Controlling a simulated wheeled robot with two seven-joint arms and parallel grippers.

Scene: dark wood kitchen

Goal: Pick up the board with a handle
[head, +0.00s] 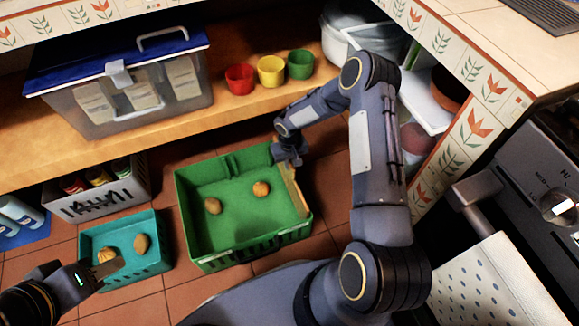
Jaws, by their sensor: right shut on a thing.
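The board (290,188), a narrow tan wooden strip from this angle, stands on edge at the right inner side of the green crate (188,222). My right gripper (289,162) reaches down at the crate's back right corner and is shut on the upper end of the board. Its fingers and the board's handle are mostly hidden by the wrist. My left gripper (95,280) is low at the left, by the front of the small teal crate (150,266). The gap between its fingers is not clear.
Two round brown items lie in the green crate and two more in the teal crate. A grey crate (75,207) with bottles stands behind the teal one. The shelf (225,112) above bears a lidded clear box (140,95) and red, yellow and green cups. A cabinet stands at right.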

